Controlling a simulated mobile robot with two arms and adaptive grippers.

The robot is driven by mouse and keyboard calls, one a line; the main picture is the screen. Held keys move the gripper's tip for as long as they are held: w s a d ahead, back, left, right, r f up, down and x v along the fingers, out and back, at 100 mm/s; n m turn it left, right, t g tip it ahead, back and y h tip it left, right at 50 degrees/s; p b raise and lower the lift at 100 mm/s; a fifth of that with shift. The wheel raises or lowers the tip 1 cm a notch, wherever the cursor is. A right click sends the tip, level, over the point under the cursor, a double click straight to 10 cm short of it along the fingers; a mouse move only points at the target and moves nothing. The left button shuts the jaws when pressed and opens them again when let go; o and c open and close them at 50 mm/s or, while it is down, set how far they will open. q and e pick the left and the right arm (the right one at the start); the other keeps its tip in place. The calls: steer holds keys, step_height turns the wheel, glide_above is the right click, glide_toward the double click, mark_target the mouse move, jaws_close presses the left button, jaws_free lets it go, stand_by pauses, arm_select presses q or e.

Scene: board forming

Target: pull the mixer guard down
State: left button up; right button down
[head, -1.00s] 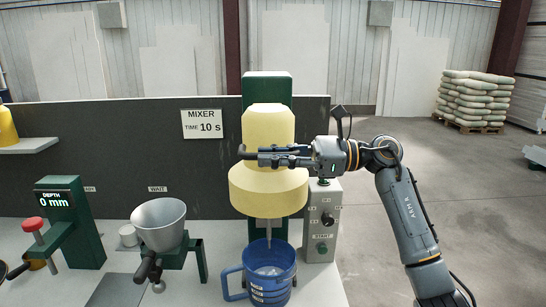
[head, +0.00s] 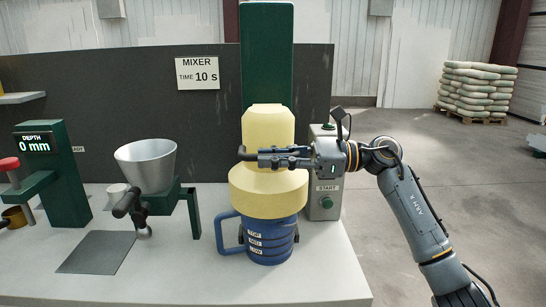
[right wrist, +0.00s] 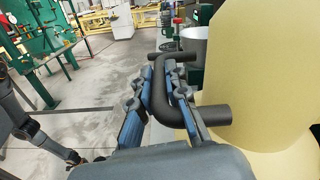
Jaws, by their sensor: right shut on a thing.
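The yellow mixer guard (head: 268,192) sits low on the green mixer column (head: 267,60), its wide skirt over the top of the blue jug (head: 268,240). The jug's mouth is hidden by the guard. My right gripper (head: 268,156) is shut on the guard's dark handle, which crosses the front of the guard. In the right wrist view the black bent handle (right wrist: 178,90) lies between the fingers, beside the yellow guard body (right wrist: 260,70).
A control box (head: 324,200) with a START button stands right of the mixer. A grey funnel (head: 146,165) on a green stand and a depth gauge unit (head: 38,175) stand to the left. The front of the white table (head: 200,285) is clear.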

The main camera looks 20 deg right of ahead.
steer(key=c, duration=1.3)
jaws_free()
steer(key=shift+c, duration=0.2)
steer(key=shift+d, duration=0.15)
steer(key=v, duration=1.2)
steer(key=shift+r, duration=0.1)
